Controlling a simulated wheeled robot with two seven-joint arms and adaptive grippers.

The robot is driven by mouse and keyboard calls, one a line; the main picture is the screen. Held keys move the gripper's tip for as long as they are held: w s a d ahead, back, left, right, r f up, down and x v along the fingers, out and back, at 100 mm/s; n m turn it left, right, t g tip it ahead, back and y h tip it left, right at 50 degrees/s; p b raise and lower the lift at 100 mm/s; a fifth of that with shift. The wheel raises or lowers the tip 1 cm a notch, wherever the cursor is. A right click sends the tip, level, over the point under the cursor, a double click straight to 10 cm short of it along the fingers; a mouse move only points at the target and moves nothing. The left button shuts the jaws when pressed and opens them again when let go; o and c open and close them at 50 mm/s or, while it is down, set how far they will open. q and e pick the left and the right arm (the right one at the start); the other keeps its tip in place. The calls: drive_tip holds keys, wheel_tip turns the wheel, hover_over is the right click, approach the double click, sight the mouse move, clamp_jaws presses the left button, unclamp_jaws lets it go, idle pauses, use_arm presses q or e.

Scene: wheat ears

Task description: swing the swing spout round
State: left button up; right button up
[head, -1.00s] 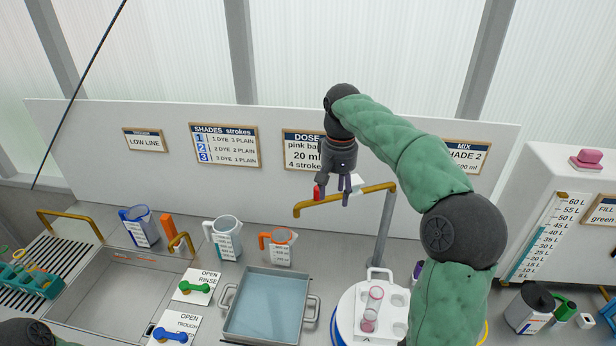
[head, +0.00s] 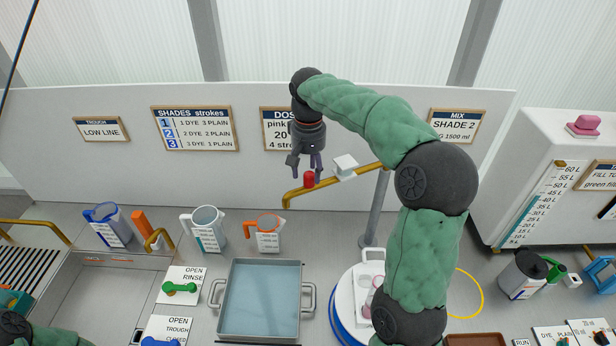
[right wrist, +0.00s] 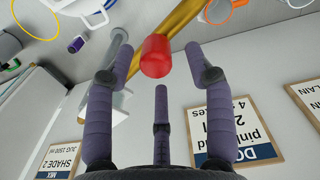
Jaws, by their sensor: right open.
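The swing spout (head: 326,184) is a brass pipe on a grey post (head: 376,212), reaching left with its end bent down. A red knob (head: 309,180) stands on it near that end; it also shows in the right wrist view (right wrist: 156,57). My right gripper (head: 305,174) is open at the knob, above the spout. In the right wrist view its purple fingers (right wrist: 160,75) spread around the knob, with gaps visible beside it. My left gripper is out of view; only part of the left arm shows at the lower left.
A white block (head: 345,166) sits by the spout near the post. Below are a blue-grey tray (head: 258,300) and a round white-topped container (head: 345,302). Jugs (head: 206,228) stand to the left. A sign board (head: 380,125) stands behind.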

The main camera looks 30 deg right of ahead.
drive_tip(key=shift+s+f, duration=0.3)
drive_tip(key=shift+f, duration=0.95)
drive_tip(key=shift+w+f, duration=0.2)
drive_tip(key=shift+f, duration=0.05)
drive_tip(key=shift+s+r, duration=0.1)
drive_tip(key=c, duration=0.3)
clamp_jaws()
drive_tip(key=shift+s, duration=0.1)
